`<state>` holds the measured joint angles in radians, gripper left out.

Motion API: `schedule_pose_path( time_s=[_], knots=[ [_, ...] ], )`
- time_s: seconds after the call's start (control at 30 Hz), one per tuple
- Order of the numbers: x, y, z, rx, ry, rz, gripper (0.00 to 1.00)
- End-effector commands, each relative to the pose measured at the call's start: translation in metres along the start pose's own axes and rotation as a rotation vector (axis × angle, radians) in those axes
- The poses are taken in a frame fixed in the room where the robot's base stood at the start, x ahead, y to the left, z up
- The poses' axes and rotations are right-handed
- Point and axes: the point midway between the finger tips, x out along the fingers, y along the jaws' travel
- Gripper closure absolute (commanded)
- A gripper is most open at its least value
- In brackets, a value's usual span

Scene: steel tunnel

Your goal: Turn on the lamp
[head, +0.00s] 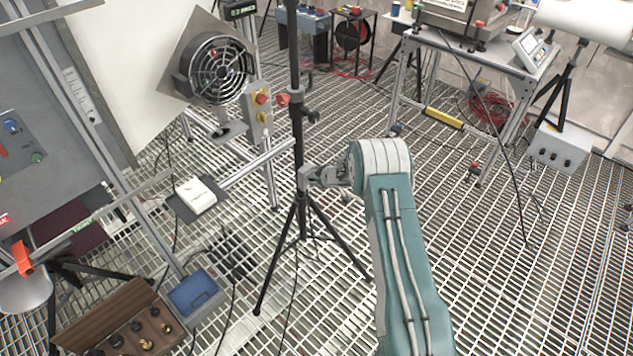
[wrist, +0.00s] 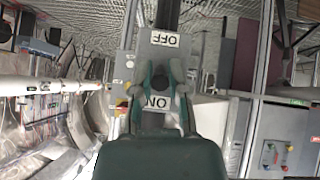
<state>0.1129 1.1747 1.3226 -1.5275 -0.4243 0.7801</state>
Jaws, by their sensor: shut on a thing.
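A grey switch box (wrist: 138,73) is in front of my gripper in the wrist view. It bears an OFF label (wrist: 165,39) in the upper part and an ON label (wrist: 157,102) lower down, both upside down. My gripper (wrist: 160,82) is shut on a dark switch (wrist: 159,84) between the two labels; the fingers hide most of it, and its setting cannot be told. In the head view my gripper (head: 318,177) is at the black tripod stand (head: 297,150). The lamp's head cannot be made out, nor whether it is lit.
A round fan (head: 220,70) and a yellow-and-grey button box (head: 259,112) stand left of the tripod. An open brown case (head: 125,315) and a blue box (head: 193,292) lie at lower left. A metal table (head: 480,48) stands at back right. The grating floor right of my arm is mostly clear.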

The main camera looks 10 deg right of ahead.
Motion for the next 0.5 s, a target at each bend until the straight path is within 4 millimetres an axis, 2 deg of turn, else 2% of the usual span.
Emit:
schedule_pose_path(
  time_s=[0.17, 0.2, 0.27, 0.5],
  knots=[
    [-0.0006, 0.0014, -0.0039, -0.002, 0.006, 0.003, 1.00],
    [-0.0007, 0.0015, -0.0040, -0.002, 0.006, 0.003, 0.72],
    [-0.0008, 0.0013, -0.0037, -0.002, 0.006, 0.003, 0.46],
    [-0.0010, 0.0006, -0.0020, -0.001, 0.004, 0.002, 0.46]
  ],
)
